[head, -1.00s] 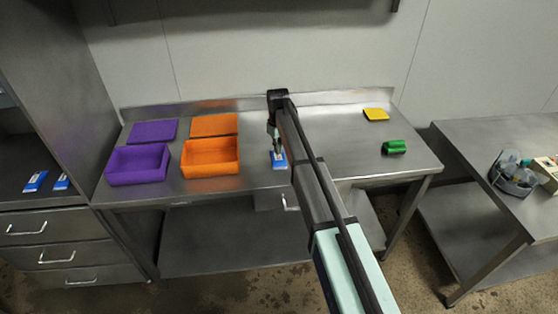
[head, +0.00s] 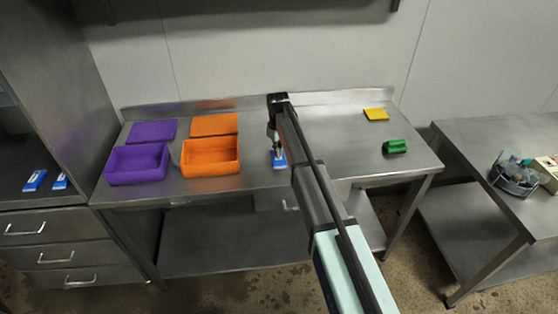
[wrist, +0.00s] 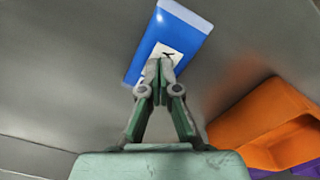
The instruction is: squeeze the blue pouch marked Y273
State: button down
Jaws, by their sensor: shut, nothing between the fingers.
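The blue pouch (wrist: 170,38) lies flat on the steel table, with a white end and a white label. A dark letter that looks like a Y shows on the label; the rest of the mark is hidden behind my fingertips. In the head view the pouch (head: 283,160) lies right of the orange bin, partly covered by my gripper (head: 276,146). In the wrist view my gripper (wrist: 159,72) is shut with its tips together over the label, with nothing held between them. I cannot tell whether the tips touch the pouch.
An orange bin (head: 211,172) and a purple bin (head: 138,179) stand left of the pouch, with flat lids behind. A green item (head: 394,147) and a yellow pad (head: 376,114) lie at the right. More blue pouches (head: 35,180) lie on the left cabinet.

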jog(key=shift+s+f, duration=0.25)
jog(key=shift+f, duration=0.3)
dwell(1.3)
jog(key=shift+r, duration=0.1)
jog(key=shift+w+r+p, duration=0.2)
jog(key=shift+r+p, duration=0.15)
jog(key=shift+r, duration=0.45)
notch_tip(320, 180, up, 7)
jog(key=p, duration=0.2)
jog(key=shift+f+p, duration=0.2)
jog(key=shift+p, duration=0.15)
